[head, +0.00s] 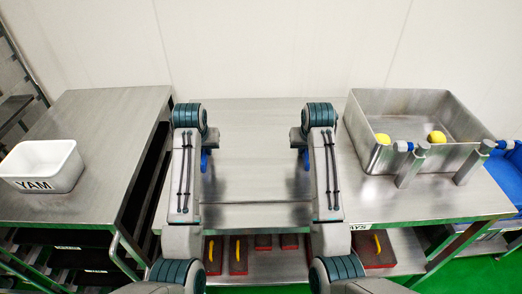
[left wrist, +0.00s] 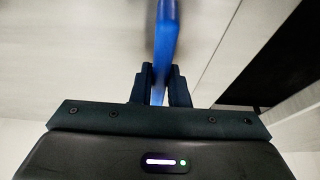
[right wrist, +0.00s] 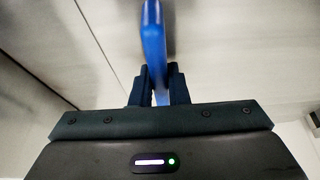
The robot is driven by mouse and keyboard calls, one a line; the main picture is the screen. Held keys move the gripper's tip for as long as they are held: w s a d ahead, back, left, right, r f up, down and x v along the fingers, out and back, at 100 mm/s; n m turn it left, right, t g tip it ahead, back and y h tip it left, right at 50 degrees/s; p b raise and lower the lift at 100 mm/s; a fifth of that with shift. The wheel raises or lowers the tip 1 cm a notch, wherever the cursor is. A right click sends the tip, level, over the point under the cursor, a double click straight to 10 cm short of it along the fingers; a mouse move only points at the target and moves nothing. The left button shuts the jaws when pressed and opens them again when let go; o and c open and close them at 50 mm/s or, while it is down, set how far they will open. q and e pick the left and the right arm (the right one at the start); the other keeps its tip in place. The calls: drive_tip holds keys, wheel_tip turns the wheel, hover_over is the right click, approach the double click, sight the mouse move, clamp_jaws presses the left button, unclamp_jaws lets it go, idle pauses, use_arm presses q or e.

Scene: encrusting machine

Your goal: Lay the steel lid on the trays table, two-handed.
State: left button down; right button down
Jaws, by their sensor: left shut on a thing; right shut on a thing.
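The steel lid (head: 255,150) is a broad flat sheet between my two arms, over the trays table (head: 258,217). Its front edge shows as a line near the table's front; I cannot tell whether it touches the table or is held just above. Its blue handles show beside my arms, one at the left (head: 204,161) and one at the right. My left gripper (left wrist: 158,85) is shut on a blue handle (left wrist: 166,35) in the left wrist view. My right gripper (right wrist: 157,85) is shut on the other blue handle (right wrist: 153,40). In the head view my arms hide both jaws.
A deep steel tub (head: 371,150) with yellow balls (head: 437,137) and blue-and-grey fittings stands on the right. A white YAM bin (head: 42,165) sits on the left table (head: 95,120). A gap separates the tables.

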use_arm(q)
drive_tip(key=c, duration=1.4)
unclamp_jaws()
use_arm(e)
drive_tip(key=c, duration=1.4)
unclamp_jaws()
use_arm(q)
drive_tip(key=shift+r, duration=0.1)
drive_tip(key=v, duration=0.7)
drive_tip(key=shift+s+r, duration=0.1)
drive_tip(key=shift+s, duration=0.05)
use_arm(e)
drive_tip(key=shift+r, duration=0.1)
drive_tip(key=v, duration=0.7)
drive_tip(key=shift+s+r, duration=0.1)
drive_tip(key=shift+s, duration=0.1)
